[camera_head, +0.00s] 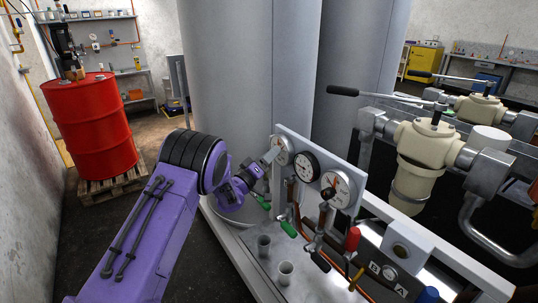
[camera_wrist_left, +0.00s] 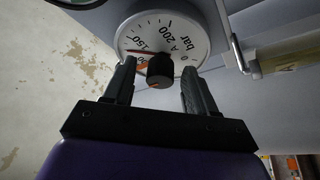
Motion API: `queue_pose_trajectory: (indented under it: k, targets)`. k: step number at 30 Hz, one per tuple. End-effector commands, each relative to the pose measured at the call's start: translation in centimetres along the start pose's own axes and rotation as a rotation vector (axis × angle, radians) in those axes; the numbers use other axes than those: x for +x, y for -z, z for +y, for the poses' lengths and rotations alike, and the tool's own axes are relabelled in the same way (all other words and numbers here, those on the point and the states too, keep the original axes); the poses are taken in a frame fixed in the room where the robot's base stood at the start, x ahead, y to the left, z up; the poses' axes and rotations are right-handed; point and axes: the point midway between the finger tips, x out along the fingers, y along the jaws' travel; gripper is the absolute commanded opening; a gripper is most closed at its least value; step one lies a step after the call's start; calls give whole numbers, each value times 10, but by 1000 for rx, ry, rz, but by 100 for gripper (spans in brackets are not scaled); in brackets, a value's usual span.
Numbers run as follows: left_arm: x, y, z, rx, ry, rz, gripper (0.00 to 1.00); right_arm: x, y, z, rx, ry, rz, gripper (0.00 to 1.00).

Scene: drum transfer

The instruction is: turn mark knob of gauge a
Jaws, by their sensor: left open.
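Gauge A (camera_wrist_left: 163,36) is a round white dial marked "A" and "bar" in the left wrist view. Its black mark knob (camera_wrist_left: 160,70) sticks out in front of the dial face. In the head view gauge A (camera_head: 284,148) is the leftmost of three dials on a grey panel, partly covered by my gripper. My left gripper (camera_wrist_left: 158,82) is open, with one finger on each side of the knob. Gaps show between the fingers and the knob. In the head view this gripper (camera_head: 271,155) is right at the gauge. My right gripper is not in view.
Two more gauges (camera_head: 305,166) and (camera_head: 338,188) stand to the right on the panel (camera_head: 350,170). Valve handles and pipes are below them. Large grey cylinders (camera_head: 240,70) rise behind. Pale valve bodies (camera_head: 420,145) with levers are right. A red drum (camera_head: 92,125) stands on a pallet at left.

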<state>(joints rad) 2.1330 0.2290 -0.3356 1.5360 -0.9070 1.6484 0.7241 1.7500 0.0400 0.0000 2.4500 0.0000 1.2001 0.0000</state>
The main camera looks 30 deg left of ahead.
Motion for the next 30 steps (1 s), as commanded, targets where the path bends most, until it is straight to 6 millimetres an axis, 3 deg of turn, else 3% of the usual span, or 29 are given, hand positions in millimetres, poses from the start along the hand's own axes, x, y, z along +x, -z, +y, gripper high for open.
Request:
queue_pose_trajectory:
  k: [4,5,9,10,20,30]
  targets:
    - [0,0,0,0,0,0,56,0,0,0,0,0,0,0]
    - [0,0,0,0,0,0,50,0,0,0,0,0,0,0]
    - [0,0,0,0,0,0,4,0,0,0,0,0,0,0]
    - [0,0,0,0,0,0,0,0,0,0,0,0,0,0]
    - [-2,-2,-3,39,-16,1,0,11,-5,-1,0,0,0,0]
    - [-3,-6,-8,249,-103,1,0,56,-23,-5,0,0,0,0]
